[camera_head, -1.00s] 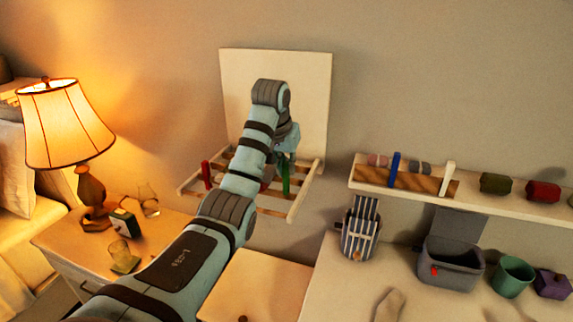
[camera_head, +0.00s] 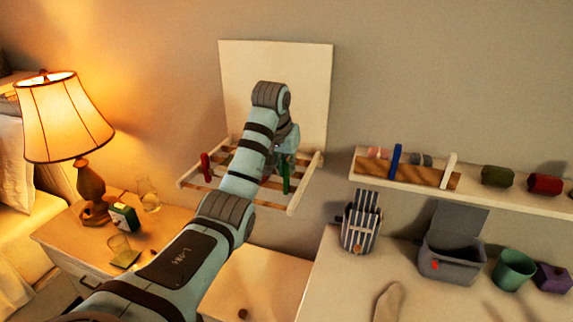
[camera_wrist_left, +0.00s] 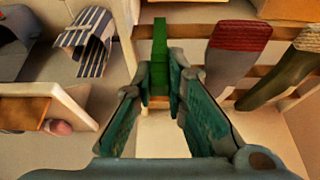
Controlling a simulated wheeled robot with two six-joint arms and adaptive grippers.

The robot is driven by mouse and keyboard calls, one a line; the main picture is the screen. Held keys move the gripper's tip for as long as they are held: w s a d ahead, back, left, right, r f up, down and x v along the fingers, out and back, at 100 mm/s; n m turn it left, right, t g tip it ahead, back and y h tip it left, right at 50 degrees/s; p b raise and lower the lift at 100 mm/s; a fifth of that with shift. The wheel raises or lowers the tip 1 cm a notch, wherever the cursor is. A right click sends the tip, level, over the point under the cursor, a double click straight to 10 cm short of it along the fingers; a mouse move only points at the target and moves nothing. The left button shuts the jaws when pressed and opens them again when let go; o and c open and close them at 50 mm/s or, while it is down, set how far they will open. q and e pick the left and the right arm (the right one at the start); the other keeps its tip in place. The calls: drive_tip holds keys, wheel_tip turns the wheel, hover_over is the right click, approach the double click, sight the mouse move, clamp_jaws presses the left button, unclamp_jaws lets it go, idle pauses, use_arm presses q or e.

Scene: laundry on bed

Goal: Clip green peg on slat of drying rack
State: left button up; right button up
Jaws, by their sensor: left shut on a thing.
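The green peg (camera_head: 286,178) stands upright at the right part of the wooden drying rack (camera_head: 296,200) on the wall. My left gripper (camera_wrist_left: 160,88) is shut on the green peg (camera_wrist_left: 160,45), which sticks out beyond the fingertips. In the left wrist view the peg overlaps a brown slat (camera_wrist_left: 203,30); whether its jaws grip that slat cannot be told. In the head view my left forearm and wrist hide the middle of the rack, and the left gripper (camera_head: 286,157) shows only partly. My right gripper is out of view.
A red peg (camera_head: 206,168) stands on the rack's left side. A grey sock-like piece with a red cuff (camera_wrist_left: 238,38) lies close right of the peg. A shelf (camera_head: 500,193) with a blue peg (camera_head: 396,160) is at right. A lit lamp (camera_head: 62,115) stands at left.

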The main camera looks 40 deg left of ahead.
use_arm(q)
drive_tip(key=shift+f+b, duration=0.4)
drive_tip(key=shift+f, duration=0.6)
drive_tip(key=o, duration=0.8)
